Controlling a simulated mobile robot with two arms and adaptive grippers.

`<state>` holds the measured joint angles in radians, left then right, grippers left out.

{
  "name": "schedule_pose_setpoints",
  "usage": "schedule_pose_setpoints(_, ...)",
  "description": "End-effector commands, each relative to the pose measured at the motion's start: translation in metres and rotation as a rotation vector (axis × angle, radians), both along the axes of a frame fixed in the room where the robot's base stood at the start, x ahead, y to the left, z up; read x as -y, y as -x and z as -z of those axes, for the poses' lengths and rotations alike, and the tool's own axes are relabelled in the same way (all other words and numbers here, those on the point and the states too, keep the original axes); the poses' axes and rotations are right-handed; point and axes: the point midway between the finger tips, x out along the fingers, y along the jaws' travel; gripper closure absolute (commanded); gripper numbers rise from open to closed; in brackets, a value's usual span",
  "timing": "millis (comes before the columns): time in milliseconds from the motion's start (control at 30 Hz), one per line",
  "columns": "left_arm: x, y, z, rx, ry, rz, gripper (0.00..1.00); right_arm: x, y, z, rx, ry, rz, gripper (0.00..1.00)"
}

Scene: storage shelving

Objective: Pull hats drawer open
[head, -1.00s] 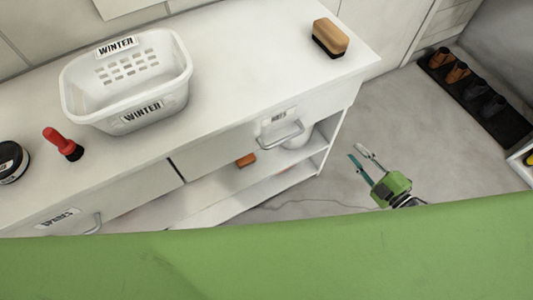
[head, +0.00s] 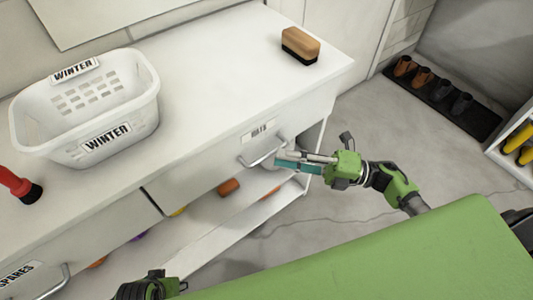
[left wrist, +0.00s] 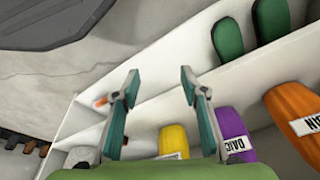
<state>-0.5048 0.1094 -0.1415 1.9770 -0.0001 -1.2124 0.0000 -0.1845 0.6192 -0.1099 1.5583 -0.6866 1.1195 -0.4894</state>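The hats drawer has its small label (head: 259,130) on the white cabinet front, right of the middle, in the head view. The drawer looks shut. Its metal handle (head: 259,157) sticks out below the label. My right gripper (head: 281,159) is at the right end of this handle, its fingers apart and pointing left. Whether it touches the handle cannot be told. My left gripper shows in the left wrist view (left wrist: 155,85), open and empty, facing the lower shelves. In the head view only part of the left arm shows at the bottom edge.
On the cabinet top stand a white WINTER basket (head: 67,147), a wooden brush (head: 300,45) and a red-handled brush (head: 18,185). A SPARES drawer handle (head: 55,283) is at lower left. Shelves with colourful shoes (left wrist: 233,134) lie below.

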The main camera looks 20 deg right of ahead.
Motion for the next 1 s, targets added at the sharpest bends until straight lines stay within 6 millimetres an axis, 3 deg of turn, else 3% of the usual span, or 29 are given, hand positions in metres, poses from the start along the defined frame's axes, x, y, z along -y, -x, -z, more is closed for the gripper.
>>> schedule_pose_setpoints(100, 0.0, 0.0, 0.003, -0.002, 0.001, 0.0, 0.6, -0.021, -0.01, -0.004, 0.002, -0.002, -0.001, 0.75)
schedule_pose_setpoints(300, 0.0, 0.001, 0.007, -0.004, 0.0, 0.001, 0.6, -0.041, -0.019, -0.006, 0.001, 0.0, 0.0, 0.75)
schedule_pose_setpoints(667, 0.001, -0.001, 0.009, 0.0, 0.001, 0.001, 0.6, -0.046, -0.021, -0.006, -0.001, -0.001, 0.001, 0.75)
schedule_pose_setpoints(800, 0.001, 0.0, 0.009, -0.001, 0.001, 0.001, 0.6, -0.046, -0.021, -0.006, -0.001, -0.001, 0.001, 1.0)
schedule_pose_setpoints(1000, 0.001, 0.0, 0.009, -0.003, 0.0, 0.001, 0.6, -0.046, -0.021, -0.006, -0.001, 0.0, 0.001, 1.0)
